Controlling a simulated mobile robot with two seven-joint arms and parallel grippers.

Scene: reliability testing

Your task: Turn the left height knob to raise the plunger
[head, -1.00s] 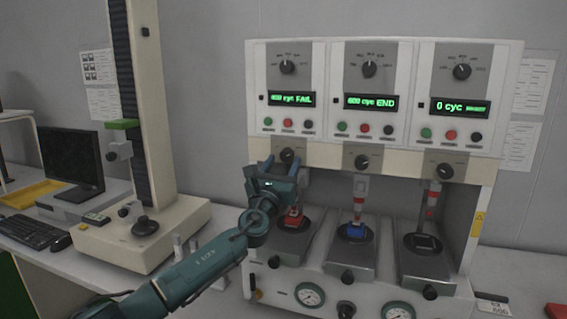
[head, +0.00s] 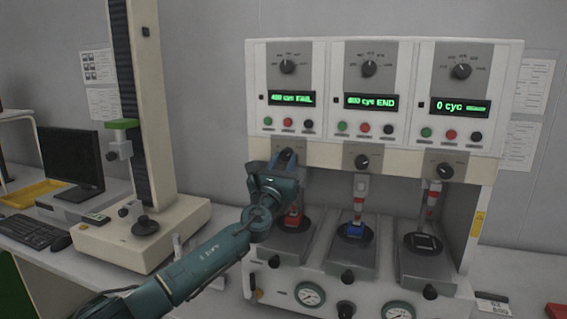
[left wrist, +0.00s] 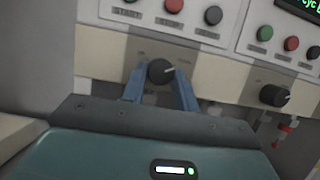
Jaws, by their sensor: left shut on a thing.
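The left height knob (left wrist: 160,72) is a black round knob with a light pointer mark, on the beige strip below the left panel's buttons. My left gripper (left wrist: 162,88) has its two blue fingers on either side of this knob and is shut on it. In the head view my left gripper (head: 278,166) covers most of the knob. The left plunger is largely hidden behind my gripper; a red piece (head: 293,219) shows below it on the left station. My right gripper is not in view.
The middle knob (head: 362,162) and right knob (head: 445,171) sit on the same strip. A blue piece (head: 355,229) is under the middle plunger. The left display (head: 292,99) is lit green. A tall column stand (head: 150,120) and a monitor (head: 72,160) stand at left.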

